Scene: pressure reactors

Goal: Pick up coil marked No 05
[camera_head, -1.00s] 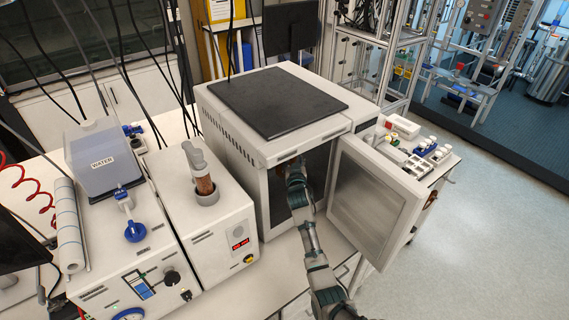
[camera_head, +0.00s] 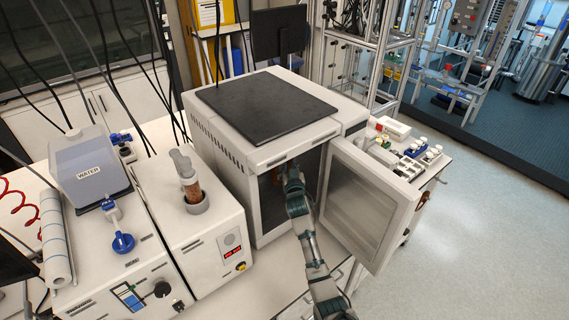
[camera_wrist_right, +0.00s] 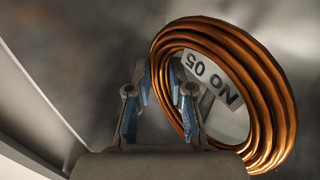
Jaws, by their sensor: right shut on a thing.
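The copper-coloured coil (camera_wrist_right: 284,100) is in the right wrist view, right of centre. Its white tag (camera_wrist_right: 228,92) reads "No 05", seen tilted and upside down. My right gripper (camera_wrist_right: 158,82) is shut on the coil's left rim, with one finger on the outside and the other inside the ring, in front of the tag. In the head view my right gripper (camera_head: 291,178) reaches into the open chamber of the white oven (camera_head: 228,155). The coil is mostly hidden there by the gripper and the chamber's shade. My left gripper is not in view.
The oven door (camera_head: 365,205) stands open close to the right of my arm. A white device with a red display (camera_head: 205,235) stands left of the oven. A side bench (camera_head: 435,165) with small parts lies beyond the door. The chamber wall (camera_wrist_right: 25,95) is near the gripper.

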